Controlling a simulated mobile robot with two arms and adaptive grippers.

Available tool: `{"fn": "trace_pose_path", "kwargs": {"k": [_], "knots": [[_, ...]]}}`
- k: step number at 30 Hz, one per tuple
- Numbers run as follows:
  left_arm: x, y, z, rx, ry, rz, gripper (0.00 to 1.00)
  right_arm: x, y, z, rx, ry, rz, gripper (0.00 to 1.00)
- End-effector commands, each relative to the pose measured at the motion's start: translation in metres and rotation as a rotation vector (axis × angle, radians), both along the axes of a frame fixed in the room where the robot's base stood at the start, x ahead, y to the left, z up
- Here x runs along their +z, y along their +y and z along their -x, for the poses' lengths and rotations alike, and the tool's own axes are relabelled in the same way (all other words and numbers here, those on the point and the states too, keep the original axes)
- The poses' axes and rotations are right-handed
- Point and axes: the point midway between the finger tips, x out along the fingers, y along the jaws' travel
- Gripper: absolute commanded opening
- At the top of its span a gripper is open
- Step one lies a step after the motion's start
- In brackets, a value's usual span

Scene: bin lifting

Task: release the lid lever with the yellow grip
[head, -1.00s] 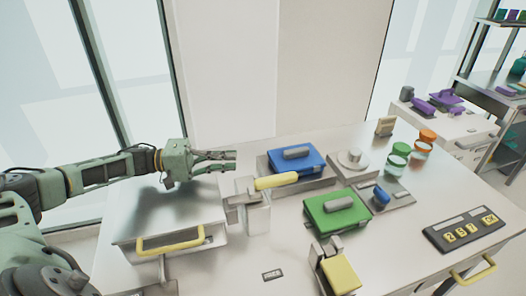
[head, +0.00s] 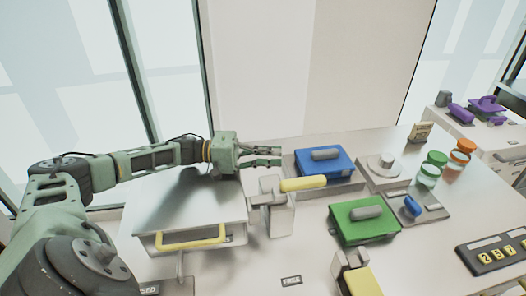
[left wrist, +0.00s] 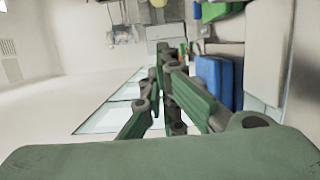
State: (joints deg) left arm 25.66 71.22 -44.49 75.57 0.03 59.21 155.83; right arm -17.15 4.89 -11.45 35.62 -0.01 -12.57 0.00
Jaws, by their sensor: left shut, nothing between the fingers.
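The lid lever's yellow grip (head: 303,184) points right from its grey bracket (head: 275,212), beside a grey bin (head: 190,212) with a closed flat lid and a yellow front handle (head: 190,237). My left gripper (head: 281,157) reaches in from the left above and behind the lever, pointing right, apart from the yellow grip. Its fingers are shut and empty. In the left wrist view my left gripper's fingers (left wrist: 168,52) meet near the top middle. I cannot make out the lever there. My right gripper is not in view.
A blue-lidded box (head: 338,160) stands just right of my left fingertips; it also shows in the left wrist view (left wrist: 228,82). A green-lidded box (head: 350,234), a round-knobbed box (head: 372,174) and orange- and green-capped jars (head: 428,177) stand farther right. A wall is behind.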

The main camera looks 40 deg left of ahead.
Motion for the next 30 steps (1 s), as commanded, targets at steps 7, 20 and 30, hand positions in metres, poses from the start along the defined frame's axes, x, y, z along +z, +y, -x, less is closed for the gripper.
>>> {"fn": "trace_pose_path", "kwargs": {"k": [7,20,30], "knots": [[0.005,-0.046,-0.03,-0.002,-0.002,0.003,0.0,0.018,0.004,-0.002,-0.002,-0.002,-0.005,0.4],[0.001,-0.071,-0.002,0.001,-0.001,-0.001,0.0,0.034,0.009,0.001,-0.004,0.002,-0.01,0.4],[0.001,-0.07,-0.001,0.002,-0.001,-0.001,0.0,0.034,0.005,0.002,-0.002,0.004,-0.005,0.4]]}}
